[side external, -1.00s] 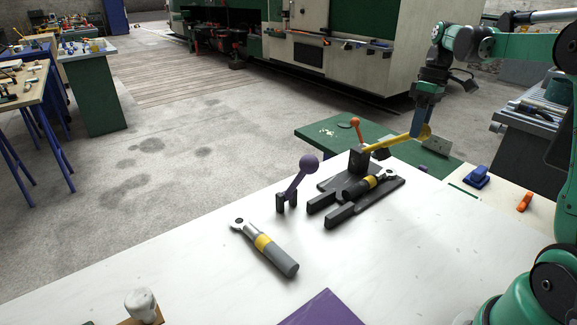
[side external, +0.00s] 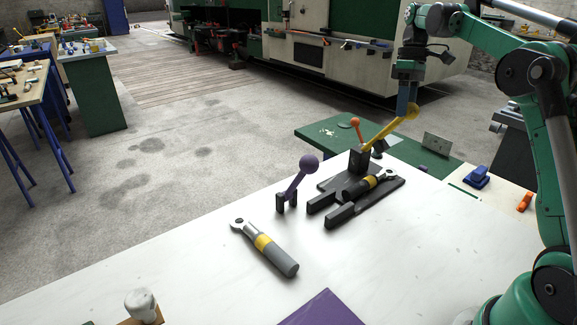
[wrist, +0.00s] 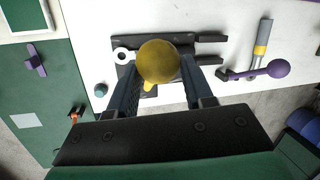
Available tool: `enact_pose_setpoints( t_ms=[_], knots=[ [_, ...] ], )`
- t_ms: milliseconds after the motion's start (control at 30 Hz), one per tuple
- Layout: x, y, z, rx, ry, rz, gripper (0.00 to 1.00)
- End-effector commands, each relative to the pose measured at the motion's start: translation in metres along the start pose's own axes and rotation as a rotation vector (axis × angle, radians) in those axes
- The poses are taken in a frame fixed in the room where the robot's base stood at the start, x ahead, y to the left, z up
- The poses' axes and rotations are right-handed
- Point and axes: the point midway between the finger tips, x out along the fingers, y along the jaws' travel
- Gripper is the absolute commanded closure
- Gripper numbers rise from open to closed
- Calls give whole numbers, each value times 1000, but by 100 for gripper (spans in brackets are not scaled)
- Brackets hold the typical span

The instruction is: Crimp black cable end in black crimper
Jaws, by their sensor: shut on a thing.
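The black crimper (side external: 385,193) stands on the white table, with a dark base, a forked front and a yellow lever (side external: 380,133) tilted up to the right. The black cable end (side external: 362,188), with a yellow band and a ring lug, lies across the crimper; I cannot tell how deep it sits. My gripper (side external: 409,109) is shut on the lever's round end. In the wrist view the yellow knob (wrist: 158,62) sits between the fingers of my gripper (wrist: 157,72) and hides part of the crimper. The ring lug (wrist: 122,56) shows left of the knob.
A grey cable end (side external: 270,252) with a yellow band lies in front. A purple-ball lever (side external: 308,164) stands left of the crimper, and an orange-knobbed lever (side external: 356,124) behind it. A blue block (side external: 477,178) and an orange clip (side external: 524,202) lie right.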

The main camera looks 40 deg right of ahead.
Motion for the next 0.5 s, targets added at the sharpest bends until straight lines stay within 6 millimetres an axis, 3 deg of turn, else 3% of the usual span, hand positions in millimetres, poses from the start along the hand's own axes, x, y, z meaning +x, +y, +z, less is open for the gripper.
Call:
enact_pose_setpoints(
  t_ms=[133, 167, 267, 500],
  knots=[
    [1, 5, 0, 7, 5, 16, 100],
    [1, 6, 0, 7, 6, 16, 51],
    [1, 5, 0, 7, 6, 15, 23],
    [1, 3, 0, 4, 5, 11, 23]
  ],
)
